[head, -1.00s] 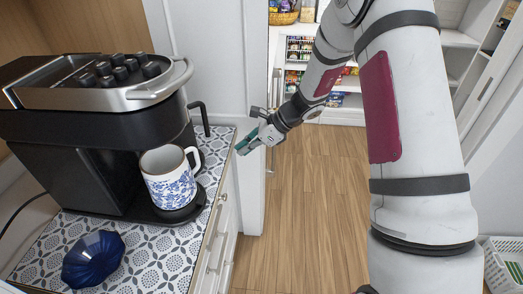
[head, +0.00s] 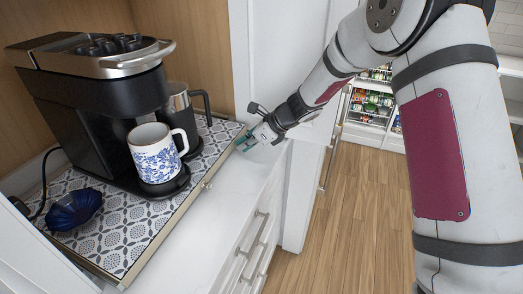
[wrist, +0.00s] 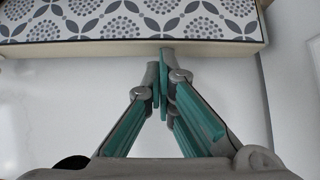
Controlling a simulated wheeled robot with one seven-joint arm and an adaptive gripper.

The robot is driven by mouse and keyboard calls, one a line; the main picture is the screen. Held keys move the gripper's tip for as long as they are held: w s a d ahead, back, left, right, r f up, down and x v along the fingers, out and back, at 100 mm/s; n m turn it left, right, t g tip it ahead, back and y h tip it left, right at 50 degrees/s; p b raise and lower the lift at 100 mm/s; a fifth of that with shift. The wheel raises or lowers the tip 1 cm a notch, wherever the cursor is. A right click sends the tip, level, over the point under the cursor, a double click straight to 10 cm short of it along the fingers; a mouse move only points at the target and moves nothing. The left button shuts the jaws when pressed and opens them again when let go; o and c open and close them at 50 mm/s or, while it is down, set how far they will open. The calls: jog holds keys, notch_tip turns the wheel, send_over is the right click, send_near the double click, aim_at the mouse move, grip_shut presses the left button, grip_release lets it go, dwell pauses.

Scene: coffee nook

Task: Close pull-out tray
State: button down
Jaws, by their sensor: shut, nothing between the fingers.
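The pull-out tray (head: 122,238) has a grey-and-white patterned top and a pale front edge with a small knob (head: 207,185). It lies set back on the white counter, with a strip of bare counter in front of it. My gripper (head: 241,146) is shut and empty, low over the counter at the tray's far front corner. In the wrist view the closed fingertips (wrist: 165,52) meet the front edge of the tray (wrist: 90,47), near its right end; they appear to touch it.
White drawers (head: 255,240) lie below the counter. Wooden floor (head: 355,225) is open at the right.

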aim_at(216, 136)
jog(key=w+a, duration=0.1)
jog(key=a, duration=0.2)
jog(key=w+a+b, duration=0.1)
jog(key=a, duration=0.2)
jog(key=w+a, duration=0.1)
jog(key=a, duration=0.1)
jog(key=shift+w+a+b, duration=0.35)
jog(key=shift+a, duration=0.05)
jog(key=shift+w+a, duration=0.1)
jog(key=shift+a, duration=0.15)
jog(key=shift+a, duration=0.1)
jog(key=shift+r, duration=0.1)
